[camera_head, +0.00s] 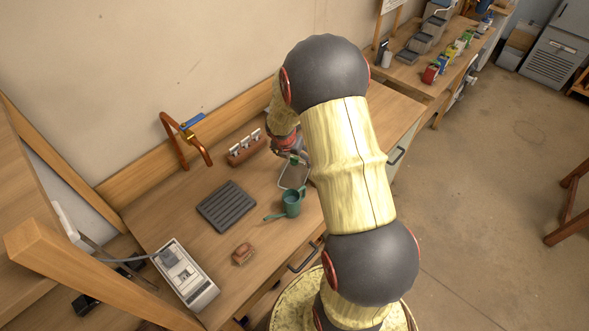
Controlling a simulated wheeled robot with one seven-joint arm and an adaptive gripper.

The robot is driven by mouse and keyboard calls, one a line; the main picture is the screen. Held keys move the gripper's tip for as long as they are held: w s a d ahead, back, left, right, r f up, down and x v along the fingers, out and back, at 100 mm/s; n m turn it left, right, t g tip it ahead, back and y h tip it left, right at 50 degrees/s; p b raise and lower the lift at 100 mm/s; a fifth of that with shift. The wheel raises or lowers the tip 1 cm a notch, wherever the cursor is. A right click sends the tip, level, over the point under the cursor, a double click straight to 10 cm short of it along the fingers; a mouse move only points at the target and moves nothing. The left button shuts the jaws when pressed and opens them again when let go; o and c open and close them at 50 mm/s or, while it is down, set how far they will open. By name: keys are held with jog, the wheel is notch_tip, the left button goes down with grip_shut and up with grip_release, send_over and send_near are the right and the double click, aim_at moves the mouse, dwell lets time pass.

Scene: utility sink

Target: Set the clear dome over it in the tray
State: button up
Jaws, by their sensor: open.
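My gripper (294,158) is open and reaches down over the back end of a small grey-green shallow tray (283,183) on the wooden worktop. Its fingers are small and partly hidden by my arm. A small green patch shows by the fingertips; I cannot tell what it is or whether the fingers touch it. I cannot make out a clear dome; it may be hidden by my arm or too faint to see. What lies in the tray is too small to tell.
A green watering can (291,203) stands just in front of the tray. A dark ribbed mat (227,207), a brown block (243,254), a rack with white-topped items (246,147), a copper faucet (183,140) and a grey-white box (184,276) share the worktop. Bare wood lies between them.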

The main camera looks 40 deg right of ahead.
aim_at(294, 158)
jog(key=x, duration=0.3)
jog(key=shift+f+b, duration=0.2)
jog(key=shift+b, duration=0.15)
jog(key=shift+r, duration=0.1)
jog(key=c, duration=0.3)
jog(key=c, duration=1.1)
